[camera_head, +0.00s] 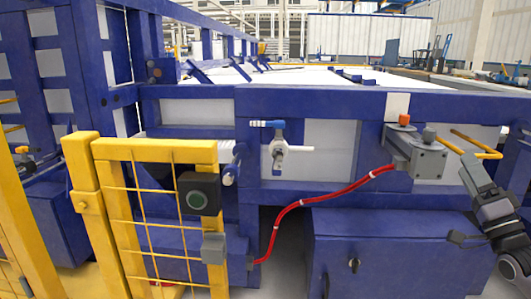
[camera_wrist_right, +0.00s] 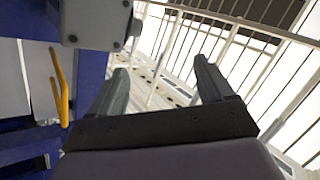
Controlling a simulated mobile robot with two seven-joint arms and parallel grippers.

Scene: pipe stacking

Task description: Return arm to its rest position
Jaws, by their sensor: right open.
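My right arm comes in at the lower right edge of the head view, with the right gripper (camera_head: 476,168) pointing up near the grey box (camera_head: 428,160) and its yellow handle (camera_head: 488,155). In the right wrist view, the two dark fingers of this gripper (camera_wrist_right: 160,68) are spread apart with nothing between them. There the yellow handle (camera_wrist_right: 60,90) and the grey box (camera_wrist_right: 95,22) lie to the left, apart from the fingers. My left gripper is in neither view.
A blue frame (camera_head: 340,102) spans the front, with a blue cabinet (camera_head: 395,250) below. A red hose (camera_head: 320,198) runs to the grey box. A small valve (camera_head: 279,150) sits mid-frame.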

